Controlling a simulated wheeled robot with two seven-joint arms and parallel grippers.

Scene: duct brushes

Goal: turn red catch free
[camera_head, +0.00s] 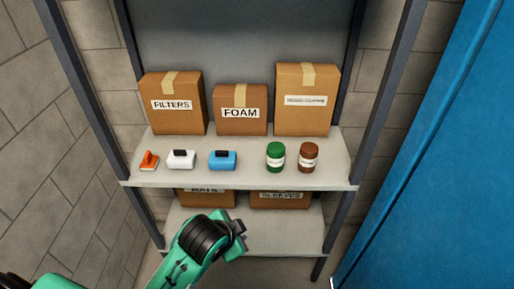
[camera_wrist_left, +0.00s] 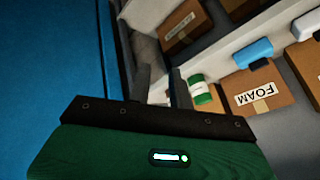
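No red catch shows clearly in either view. The only red-orange thing is a small orange-red item (camera_head: 149,161) with an upright handle, at the left end of the upper shelf in the head view. My left gripper (camera_head: 239,235) is in front of the lower shelf, below the blue item and apart from the shelf goods. Its fingers are small and dark there, and I cannot tell whether they are open or shut. Nothing held can be made out. My right gripper is in neither view.
The upper shelf (camera_head: 250,178) holds boxes, a white item (camera_head: 181,160), a blue item (camera_head: 222,160), a green jar (camera_head: 275,156) and a brown jar (camera_head: 308,157). Boxes stand on the lower shelf (camera_head: 285,232). Grey posts (camera_head: 383,100) flank it; a blue panel (camera_head: 440,170) stands right.

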